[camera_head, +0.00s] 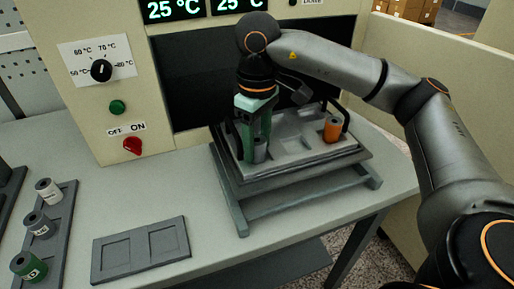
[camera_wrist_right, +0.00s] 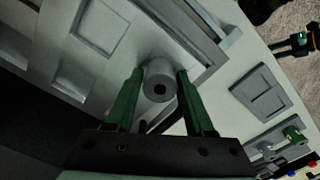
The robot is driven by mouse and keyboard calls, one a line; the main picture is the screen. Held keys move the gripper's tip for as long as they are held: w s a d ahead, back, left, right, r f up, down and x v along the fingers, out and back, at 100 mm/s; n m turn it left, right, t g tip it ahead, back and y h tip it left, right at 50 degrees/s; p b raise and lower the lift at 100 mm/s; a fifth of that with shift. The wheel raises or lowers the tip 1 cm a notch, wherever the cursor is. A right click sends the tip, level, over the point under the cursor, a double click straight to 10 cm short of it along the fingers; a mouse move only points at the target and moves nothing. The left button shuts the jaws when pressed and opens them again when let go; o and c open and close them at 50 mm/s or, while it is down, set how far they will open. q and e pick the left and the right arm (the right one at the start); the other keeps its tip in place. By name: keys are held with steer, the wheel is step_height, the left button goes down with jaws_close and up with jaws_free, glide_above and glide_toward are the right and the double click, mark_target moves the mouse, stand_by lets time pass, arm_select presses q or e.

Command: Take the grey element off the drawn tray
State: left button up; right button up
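The drawn tray (camera_head: 304,152) sits out in front of the dark heater opening, with an orange element (camera_head: 332,130) at its right. The grey element (camera_head: 260,153) stands at the tray's front left. My right gripper (camera_head: 257,132) points down over it, green fingers on either side. In the right wrist view the grey element (camera_wrist_right: 160,76) lies between the fingertips, very close to both; whether they touch it I cannot tell. Part of my left gripper (camera_wrist_right: 302,43) seems to show at the wrist view's right edge, cut off, its opening unclear.
A rack (camera_head: 63,215) with white, grey and green elements stands at the left. An empty two-pocket plate (camera_head: 139,250) lies on the front of the table (camera_head: 195,215). The heater panel has a dial (camera_head: 101,70) and a red switch (camera_head: 133,145). Free table lies between plate and tray.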

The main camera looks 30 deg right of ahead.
jaws_close()
steer(key=shift+r, duration=0.1)
stand_by(0.3)
